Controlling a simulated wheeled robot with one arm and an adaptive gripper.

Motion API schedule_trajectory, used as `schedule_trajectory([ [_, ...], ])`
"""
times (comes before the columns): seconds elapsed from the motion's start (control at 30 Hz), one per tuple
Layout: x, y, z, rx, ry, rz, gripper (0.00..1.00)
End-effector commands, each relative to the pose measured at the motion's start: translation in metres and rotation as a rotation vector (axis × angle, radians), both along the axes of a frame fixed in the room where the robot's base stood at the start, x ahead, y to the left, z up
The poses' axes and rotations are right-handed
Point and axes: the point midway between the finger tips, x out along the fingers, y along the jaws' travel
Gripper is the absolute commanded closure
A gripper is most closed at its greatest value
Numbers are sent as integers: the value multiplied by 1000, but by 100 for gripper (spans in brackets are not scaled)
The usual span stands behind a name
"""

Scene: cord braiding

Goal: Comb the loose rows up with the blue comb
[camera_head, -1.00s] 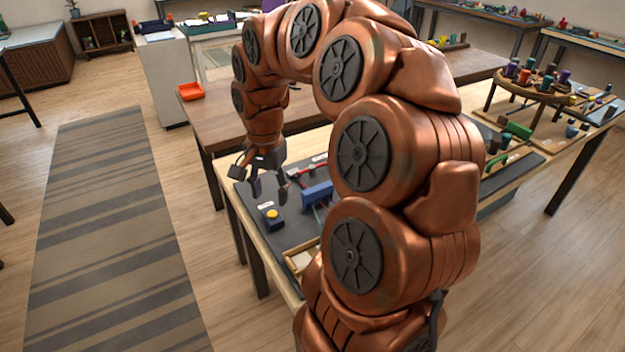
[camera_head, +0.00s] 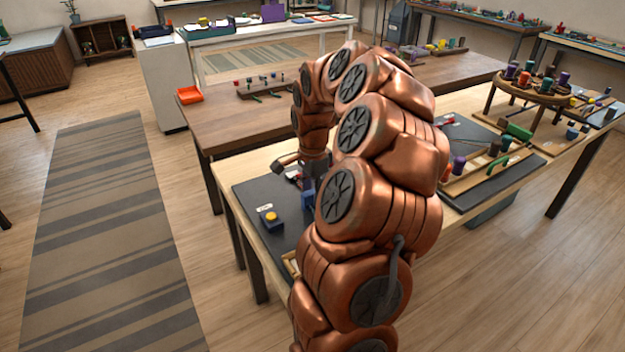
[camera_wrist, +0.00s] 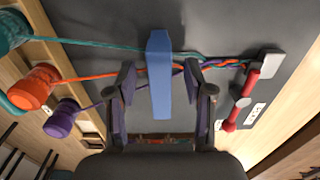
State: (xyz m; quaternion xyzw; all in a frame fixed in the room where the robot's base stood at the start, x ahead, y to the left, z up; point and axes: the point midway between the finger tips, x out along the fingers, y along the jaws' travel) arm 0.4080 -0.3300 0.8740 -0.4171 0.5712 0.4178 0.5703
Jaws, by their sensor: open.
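The blue comb (camera_wrist: 160,80) lies across the cords in the wrist view, between the fingers of my gripper (camera_wrist: 159,92). The fingers are open, with a visible gap on each side of the comb. Teal, orange and purple cords (camera_wrist: 85,76) run from the left under the comb. To its right they cross into a braid (camera_wrist: 222,62) that ends at a pale block (camera_wrist: 271,63). The comb's teeth cannot be made out. In the head view a small part of the comb (camera_head: 308,193) shows; my arm hides most of the work and my fingertips.
Teal, orange (camera_wrist: 34,88) and purple (camera_wrist: 62,119) spools stand at the left in the wrist view.

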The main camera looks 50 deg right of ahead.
Motion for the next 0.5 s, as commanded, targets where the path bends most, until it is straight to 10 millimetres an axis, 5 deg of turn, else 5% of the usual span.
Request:
schedule_trajectory([
  [0.2,-1,1,-22,2,4,1,48],
  [0.5,0,0,-27,1,-1,1,48],
])
